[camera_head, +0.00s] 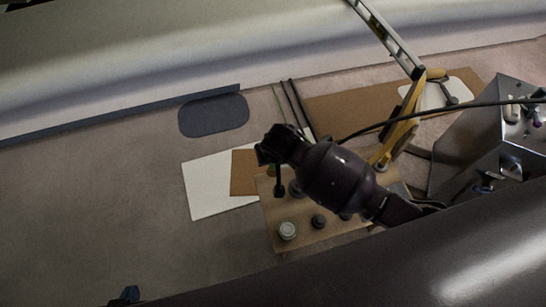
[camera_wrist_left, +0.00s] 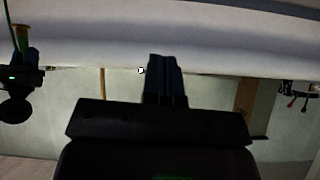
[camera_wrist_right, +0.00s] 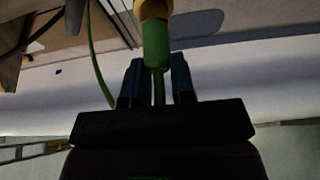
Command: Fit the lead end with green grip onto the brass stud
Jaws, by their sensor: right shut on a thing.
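The green grip (camera_wrist_right: 157,45) of the lead end is between the blue fingers of my right gripper (camera_wrist_right: 154,80), which is shut on it. A tan, brass-coloured piece (camera_wrist_right: 153,9) shows just past the grip; I cannot tell whether it is the lead end or the stud. A thin green lead (camera_wrist_right: 97,55) hangs beside it.
Round fittings, including a pale one (camera_head: 288,231) and a dark one (camera_head: 318,222), stand on the board. A yellow clamp-like stand (camera_head: 402,132) and a metal box (camera_head: 480,135) are to the right. A white sheet (camera_head: 205,190) lies left.

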